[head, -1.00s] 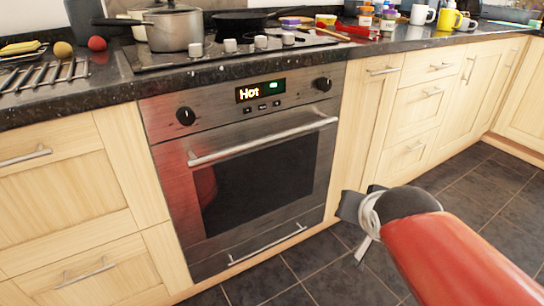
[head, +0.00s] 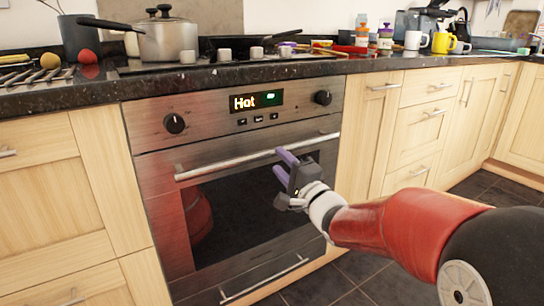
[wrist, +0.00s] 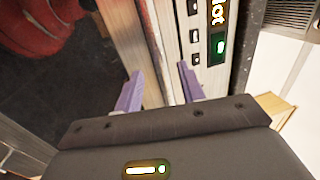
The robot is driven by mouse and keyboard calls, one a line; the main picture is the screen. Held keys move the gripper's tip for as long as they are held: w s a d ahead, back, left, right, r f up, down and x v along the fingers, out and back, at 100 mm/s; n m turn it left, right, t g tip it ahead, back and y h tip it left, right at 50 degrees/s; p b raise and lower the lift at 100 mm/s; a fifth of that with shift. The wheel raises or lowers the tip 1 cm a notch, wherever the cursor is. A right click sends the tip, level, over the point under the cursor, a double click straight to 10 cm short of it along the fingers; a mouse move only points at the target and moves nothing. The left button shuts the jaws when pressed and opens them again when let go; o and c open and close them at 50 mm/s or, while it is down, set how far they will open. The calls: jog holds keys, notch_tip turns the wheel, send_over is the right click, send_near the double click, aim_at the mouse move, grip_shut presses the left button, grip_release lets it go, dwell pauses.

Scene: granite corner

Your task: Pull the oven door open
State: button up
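The oven (head: 205,118) is built into the counter, with a steel front, two knobs and a lit "Hot" display. Its door (head: 168,215) is closed, with a dark glass window. A silver bar handle (head: 225,165) runs across the door's top. My gripper (head: 280,160) is in front of the right half of the handle, its purple fingers pointing at it. In the wrist view the two fingers (wrist: 160,75) are apart, with a pale upright strip between them that looks like the handle. I cannot tell whether they touch it.
A lower bar handle (head: 265,280) sits below the oven door. Wooden cabinets (head: 50,180) flank the oven. The dark worktop (head: 60,97) above carries a steel pot (head: 168,38) and mugs (head: 443,42). Dark tiled floor (head: 370,270) is clear in front.

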aim_at(273, 155)
jog(key=x, duration=0.5)
jog(key=shift+w+a, duration=0.1)
grip_shut()
